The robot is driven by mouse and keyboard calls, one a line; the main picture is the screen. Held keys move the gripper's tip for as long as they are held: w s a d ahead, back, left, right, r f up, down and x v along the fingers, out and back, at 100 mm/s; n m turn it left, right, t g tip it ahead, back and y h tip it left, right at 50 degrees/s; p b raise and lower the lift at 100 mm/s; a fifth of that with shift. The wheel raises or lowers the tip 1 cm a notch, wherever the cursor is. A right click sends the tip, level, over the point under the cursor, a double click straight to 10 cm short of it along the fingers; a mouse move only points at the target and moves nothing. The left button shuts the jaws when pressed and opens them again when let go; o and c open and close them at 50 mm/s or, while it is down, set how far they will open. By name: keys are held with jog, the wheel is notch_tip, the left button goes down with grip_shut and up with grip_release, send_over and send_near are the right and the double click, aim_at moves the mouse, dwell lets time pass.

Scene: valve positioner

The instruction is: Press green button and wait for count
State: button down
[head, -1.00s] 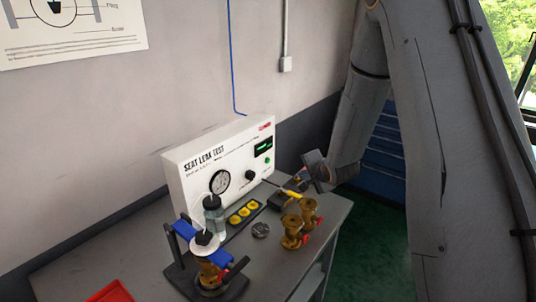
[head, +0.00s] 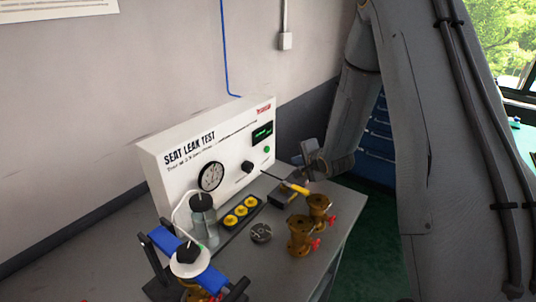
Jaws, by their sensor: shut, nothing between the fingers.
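The white seat leak test box (head: 190,180) stands on the grey table against the wall. Its green button (head: 266,149) is at the right of the front panel, below a small dark display with green digits (head: 262,133). The digits are too small to read. A black knob (head: 247,167) and a round dial gauge (head: 211,176) sit lower on the panel. My gripper (head: 303,162) is shut and empty, to the right of the panel and apart from the green button in the picture. Its fingertips are small and partly unclear.
Brass valves with red handles (head: 300,236) stand near the table's right edge. A yellow-handled screwdriver (head: 292,186) lies behind them by a dark block. A tray of yellow discs (head: 241,211), a glass jar (head: 204,222) and a blue-clamped fixture (head: 162,240) stand before the box.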

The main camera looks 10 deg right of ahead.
aim_at(267, 149)
jog(key=shift+w+a, duration=0.1)
dwell(0.3)
jog(key=w+a+b, duration=0.2)
jog(key=w+a, duration=0.4)
jog(key=shift+b, duration=0.4)
jog(key=shift+w+a, duration=0.1)
dwell(1.9)
jog(key=shift+w+a, duration=0.25)
jog(key=shift+w, duration=0.05)
jog(key=shift+w+a, duration=0.3)
dwell(1.1)
jog(key=shift+s, duration=0.1)
jog(key=shift+s+d+p, duration=0.4)
jog(key=shift+s+d, duration=0.15)
jog(key=shift+d, duration=0.05)
jog(key=shift+d, duration=0.1)
